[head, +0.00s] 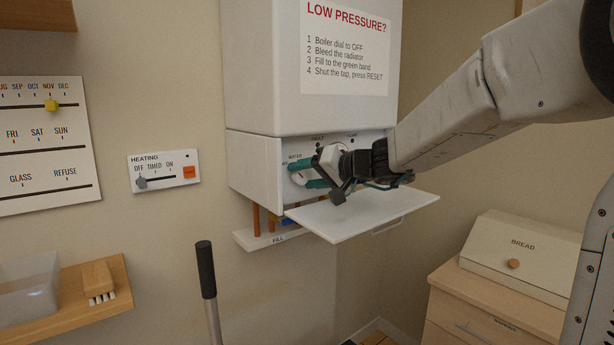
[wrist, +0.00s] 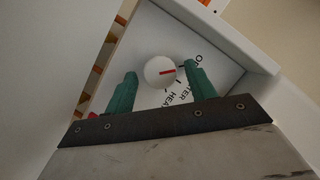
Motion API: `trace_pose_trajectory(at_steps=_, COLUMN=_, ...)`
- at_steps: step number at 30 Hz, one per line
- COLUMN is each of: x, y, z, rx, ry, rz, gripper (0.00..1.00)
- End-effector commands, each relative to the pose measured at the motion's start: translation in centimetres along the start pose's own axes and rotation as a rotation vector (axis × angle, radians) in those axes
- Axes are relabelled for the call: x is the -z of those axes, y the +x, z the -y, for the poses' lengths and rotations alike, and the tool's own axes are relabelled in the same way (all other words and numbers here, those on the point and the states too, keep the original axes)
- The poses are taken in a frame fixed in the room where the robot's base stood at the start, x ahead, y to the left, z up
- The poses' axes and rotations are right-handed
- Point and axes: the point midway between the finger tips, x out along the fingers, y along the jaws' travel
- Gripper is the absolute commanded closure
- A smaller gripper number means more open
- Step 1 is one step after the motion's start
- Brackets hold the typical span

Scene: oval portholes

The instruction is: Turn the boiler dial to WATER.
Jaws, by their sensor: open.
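The boiler dial (wrist: 160,72) is a white round knob with a red pointer mark, on the white panel behind the boiler's lowered flap. In the wrist view the mark points right, towards a partly hidden label starting with O. A label starting HEA is below it; a finger covers part of the lettering. My gripper (wrist: 160,69) is open, its green fingers on either side of the dial with gaps visible. In the head view my gripper (head: 299,176) is at the panel, mostly covering the dial, with the word WATER (head: 295,156) above it.
The boiler's flap (head: 365,212) hangs open below my gripper. A FILL ledge (head: 270,239) with pipes is under the boiler. A HEATING slider panel (head: 163,171) is on the wall to the left. A bread box (head: 520,253) stands on a cabinet at right.

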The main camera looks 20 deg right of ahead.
Motion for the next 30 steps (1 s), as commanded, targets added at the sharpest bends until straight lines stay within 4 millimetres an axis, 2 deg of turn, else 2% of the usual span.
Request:
trace_pose_trajectory(at_steps=2, x=-0.05, y=0.04, z=0.07, rx=0.001, ry=0.000, rz=0.001, gripper=0.45)
trace_pose_trajectory(at_steps=7, x=-0.08, y=0.04, z=0.10, rx=0.002, ry=-0.001, rz=0.002, gripper=0.89)
trace_pose_trajectory(at_steps=19, x=-0.10, y=0.02, z=-0.02, rx=0.021, ry=0.049, rz=0.003, gripper=0.89)
trace_pose_trajectory(at_steps=30, x=-0.14, y=0.04, z=-0.32, rx=0.123, ry=0.296, rz=0.003, gripper=0.89)
